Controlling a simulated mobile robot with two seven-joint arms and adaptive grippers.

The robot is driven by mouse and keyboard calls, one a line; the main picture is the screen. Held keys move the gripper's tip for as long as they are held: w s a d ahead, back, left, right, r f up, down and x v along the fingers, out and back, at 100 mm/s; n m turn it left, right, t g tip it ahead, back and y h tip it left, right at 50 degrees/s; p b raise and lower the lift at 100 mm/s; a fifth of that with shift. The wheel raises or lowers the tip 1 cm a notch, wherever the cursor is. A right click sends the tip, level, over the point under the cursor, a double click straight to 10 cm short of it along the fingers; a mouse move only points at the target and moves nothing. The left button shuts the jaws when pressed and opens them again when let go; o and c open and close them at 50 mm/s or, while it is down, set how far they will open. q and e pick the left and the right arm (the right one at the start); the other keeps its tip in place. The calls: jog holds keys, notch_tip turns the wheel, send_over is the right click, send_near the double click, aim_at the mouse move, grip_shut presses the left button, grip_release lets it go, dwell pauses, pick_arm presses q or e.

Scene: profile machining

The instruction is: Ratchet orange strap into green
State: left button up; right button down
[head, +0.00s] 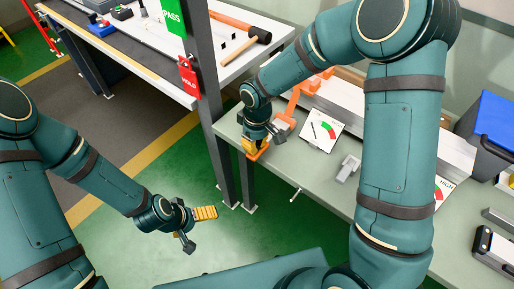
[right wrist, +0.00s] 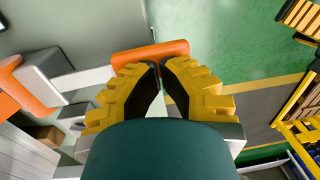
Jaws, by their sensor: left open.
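The orange strap (head: 303,88) goes over the grey metal profile on the bench. Its orange ratchet handle (head: 262,152) is at the bench's left end; in the right wrist view the orange bar (right wrist: 150,53) lies across the fingertips. My right gripper (head: 254,143) is at this handle. Its yellow fingers (right wrist: 160,66) are close together at the tips, and their grip on the bar cannot be made out. A white gauge card (head: 322,131) with a red and green arc stands beside the strap. My left gripper (head: 198,228) is open and empty over the green floor.
A grey clamp-like block (head: 347,168) lies on the bench (head: 318,180). A second gauge card (head: 441,190) is partly behind my right arm. A blue bin (head: 495,122) stands at right. A post with a red HOLD tag (head: 188,76) stands left of the bench.

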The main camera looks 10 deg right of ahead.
jog(key=shift+f, duration=0.5)
pick_arm(q)
jog(key=shift+w+f, duration=0.1)
jog(key=shift+f, duration=0.25)
pick_arm(e)
jog(key=shift+f, duration=0.1)
pick_arm(q)
jog(key=shift+b, duration=0.3)
pick_arm(e)
jog(key=shift+s+f, duration=0.1)
jog(key=shift+f, duration=0.05)
jog(key=r+p, duration=0.1)
jog(key=r, duration=0.1)
jog(key=r+p, duration=0.1)
jog(key=r, duration=0.1)
jog(key=r+p, duration=0.1)
jog(key=r, duration=0.1)
jog(key=shift+a+r+p, duration=0.1)
jog(key=shift+a+p, duration=0.2)
jog(key=shift+p, duration=0.05)
pick_arm(q)
jog(key=r, duration=0.2)
jog(key=s+r+p, duration=0.1)
jog(key=r, duration=0.2)
jog(key=shift+s, duration=0.1)
pick_arm(e)
notch_tip(320, 180, up, 8)
jog(key=shift+s+a+r, duration=0.15)
jog(key=shift+s+a, duration=0.2)
